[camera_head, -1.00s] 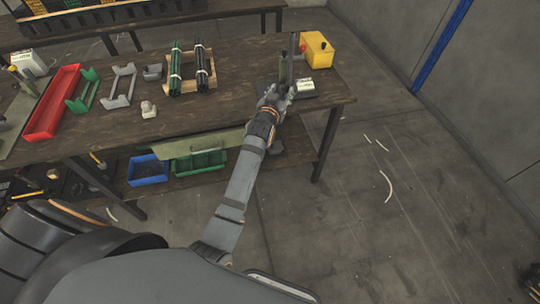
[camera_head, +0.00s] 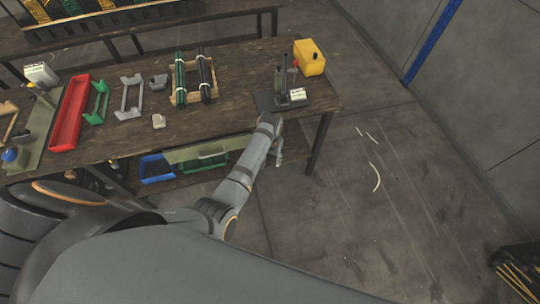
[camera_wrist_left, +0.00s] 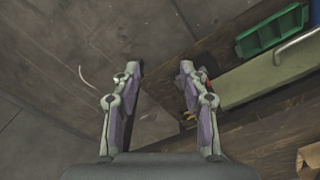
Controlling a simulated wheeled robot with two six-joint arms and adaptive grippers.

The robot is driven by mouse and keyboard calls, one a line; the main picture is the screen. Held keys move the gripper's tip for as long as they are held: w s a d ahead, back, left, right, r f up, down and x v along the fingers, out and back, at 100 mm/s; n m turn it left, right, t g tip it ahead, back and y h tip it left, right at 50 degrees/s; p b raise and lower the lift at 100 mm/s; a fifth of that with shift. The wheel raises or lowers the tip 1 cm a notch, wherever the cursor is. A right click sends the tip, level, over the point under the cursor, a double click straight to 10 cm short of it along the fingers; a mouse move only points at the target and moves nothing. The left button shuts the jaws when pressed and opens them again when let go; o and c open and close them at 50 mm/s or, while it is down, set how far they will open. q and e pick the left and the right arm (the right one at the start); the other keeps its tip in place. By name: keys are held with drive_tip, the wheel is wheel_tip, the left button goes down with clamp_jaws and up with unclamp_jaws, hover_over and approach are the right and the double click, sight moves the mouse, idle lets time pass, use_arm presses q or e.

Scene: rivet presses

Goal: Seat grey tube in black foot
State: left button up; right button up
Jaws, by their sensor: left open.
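A dark foot (camera_head: 266,102) lies flat on the right end of the workbench. A slim grey tube (camera_head: 284,68) stands upright over it, close to a shorter dark block. At this size I cannot tell how deep the tube sits in the foot. My left gripper (camera_head: 277,143) is in front of the bench's near edge, apart from the tube and foot. In the left wrist view its fingers (camera_wrist_left: 161,70) are spread with nothing between them. The tube and foot do not show in that view. My right gripper is not in view.
A yellow box (camera_head: 309,57) stands behind the foot. A wooden rack (camera_head: 208,98) holds green and black tubes. A red tray (camera_head: 70,115), green bracket (camera_head: 97,103) and grey bracket (camera_head: 131,98) lie left. Blue (camera_head: 156,168) and green bins (camera_head: 204,163) sit below. The bench between rack and foot is clear.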

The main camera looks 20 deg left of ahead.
use_arm(q)
drive_tip(key=shift+s+g, duration=0.3)
drive_tip(key=shift+s, duration=0.3)
idle(0.3)
drive_tip(key=s+a+f, duration=0.3)
drive_tip(key=s+f, duration=0.5)
drive_tip(key=f, duration=0.2)
drive_tip(key=s+a+f, duration=0.2)
drive_tip(key=s+f, duration=0.7)
drive_tip(key=f, duration=0.1)
drive_tip(key=s+a+f, duration=0.2)
drive_tip(key=s, duration=0.5)
drive_tip(key=s+a+f, duration=0.3)
drive_tip(key=s, duration=0.5)
drive_tip(key=s+a+f+t, duration=0.1)
drive_tip(key=s+a+f, duration=0.1)
drive_tip(key=s, duration=0.5)
drive_tip(key=shift+s+a+f+y, duration=0.15)
drive_tip(key=shift+s+f+y, duration=0.05)
drive_tip(key=shift+f+y, duration=0.2)
